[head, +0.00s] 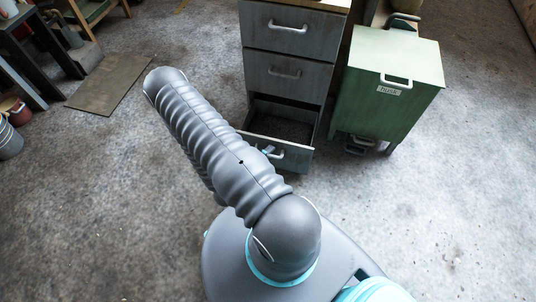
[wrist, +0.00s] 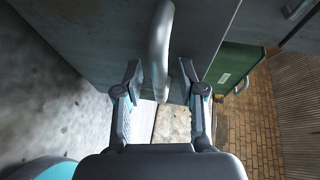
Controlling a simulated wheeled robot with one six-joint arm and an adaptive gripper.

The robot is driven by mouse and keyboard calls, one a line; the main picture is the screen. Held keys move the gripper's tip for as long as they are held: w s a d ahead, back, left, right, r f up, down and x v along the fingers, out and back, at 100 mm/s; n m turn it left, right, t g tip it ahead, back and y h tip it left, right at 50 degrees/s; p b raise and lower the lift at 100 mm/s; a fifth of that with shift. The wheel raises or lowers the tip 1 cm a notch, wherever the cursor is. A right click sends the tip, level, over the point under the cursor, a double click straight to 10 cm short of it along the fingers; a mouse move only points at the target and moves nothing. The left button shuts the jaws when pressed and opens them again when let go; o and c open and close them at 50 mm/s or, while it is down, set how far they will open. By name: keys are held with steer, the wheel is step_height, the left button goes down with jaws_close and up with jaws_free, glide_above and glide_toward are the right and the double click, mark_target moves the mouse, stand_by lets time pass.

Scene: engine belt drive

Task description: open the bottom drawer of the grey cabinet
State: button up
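The grey cabinet (head: 288,45) stands at the top centre in the head view. Its bottom drawer (head: 298,161) is pulled out, and its dark inside shows. The drawer's handle (head: 279,156) is partly hidden behind my arm. In the wrist view the curved metal handle (wrist: 160,45) lies between the two fingers of my gripper (wrist: 162,80). The fingers are apart, with a gap visible on each side of the handle. In the head view only a small teal bit of my gripper (head: 267,150) shows at the handle.
The two upper drawers (head: 286,75) are shut. A green cabinet (head: 390,85) stands close on the right. A flat mat (head: 110,83) lies on the floor at the left, near a dark table. The floor in front of the cabinets is clear apart from my body.

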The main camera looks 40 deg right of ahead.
steer(key=v, duration=1.2)
stand_by(0.3)
steer(key=shift+m, duration=0.3)
